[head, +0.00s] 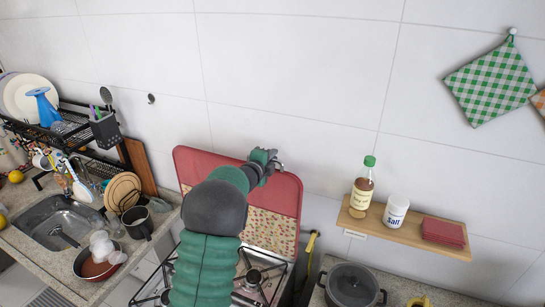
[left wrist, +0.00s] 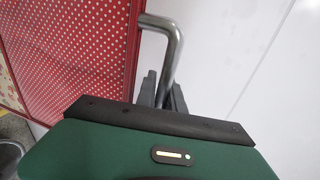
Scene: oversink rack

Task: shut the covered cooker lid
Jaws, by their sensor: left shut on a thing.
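The cooker lid (head: 193,163) is a red panel with a patterned cloth-like front, standing upright and open behind the cooker (head: 258,277). In the left wrist view its red, white-dotted face (left wrist: 75,60) fills the left side. A bent metal handle (left wrist: 171,40) stands at the lid's edge. My left gripper (head: 273,160) is at the lid's upper edge, right of its middle; the wrist view shows its fingers (left wrist: 165,92) closed around the handle's lower end. My left arm hides part of the lid and cooker. My right gripper is not in view.
A grey pot (head: 352,286) stands right of the cooker. A wall shelf (head: 425,238) holds a bottle (head: 362,188), a salt jar (head: 396,211) and red items. The sink (head: 62,222) and dish rack (head: 75,125) are at left. Wall above the lid is clear.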

